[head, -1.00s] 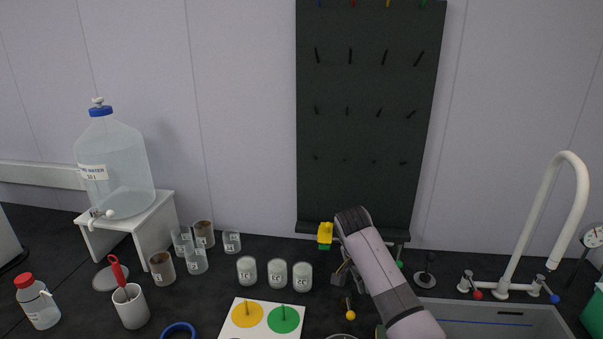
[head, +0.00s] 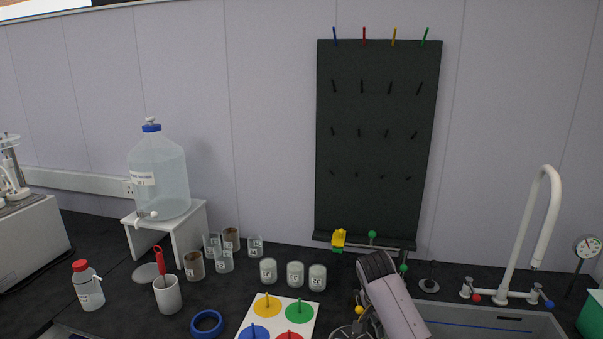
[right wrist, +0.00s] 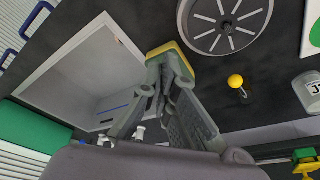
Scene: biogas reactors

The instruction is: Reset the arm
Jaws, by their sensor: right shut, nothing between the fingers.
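My right arm (head: 392,302) comes up from the bottom of the head view, beside the left end of the sink. Its right gripper (right wrist: 162,75) is shut and empty in the right wrist view, where it points towards the bench. In the head view the fingers are mostly hidden by the arm. A yellow and grey block (right wrist: 181,59) shows right behind the fingertips; I cannot tell whether they touch it. My left gripper is not in view.
The sink (head: 490,322) and white tap (head: 545,215) are right of the arm. A spoked disc (right wrist: 226,22) and a yellow-knobbed rod (right wrist: 236,82) are close to the gripper. Several jars (head: 295,274), a colour-disc board (head: 280,317) and a water bottle (head: 160,178) stand left.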

